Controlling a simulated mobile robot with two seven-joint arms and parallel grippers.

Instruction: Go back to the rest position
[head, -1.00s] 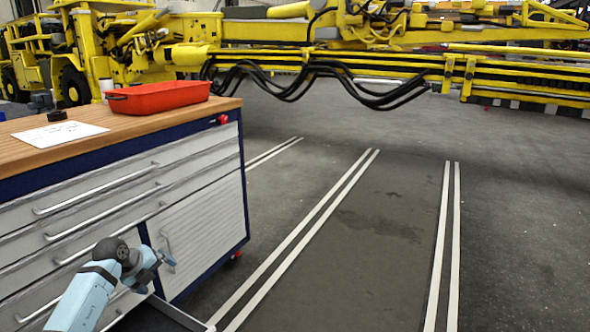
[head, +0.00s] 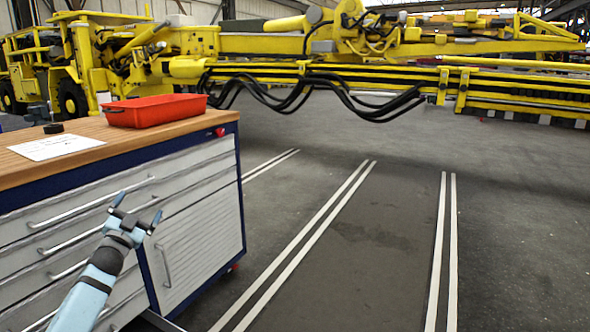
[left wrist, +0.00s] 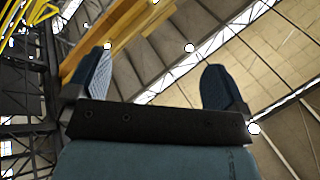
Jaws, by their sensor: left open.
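My left gripper (head: 138,207) is in front of the drawers of the workbench cabinet (head: 200,225), below its wooden top, with its fingers pointing up. In the left wrist view its two blue fingers (left wrist: 158,85) stand apart with nothing between them, and the roof lies behind them. It is open and empty. My right gripper is not in view.
A red tray (head: 155,110), a white sheet (head: 55,147) and a black round piece (head: 54,128) are on the wooden top. The yellow boom machine (head: 350,45) with black hoses stands behind. The floor (head: 345,260) with white lines is clear on the right.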

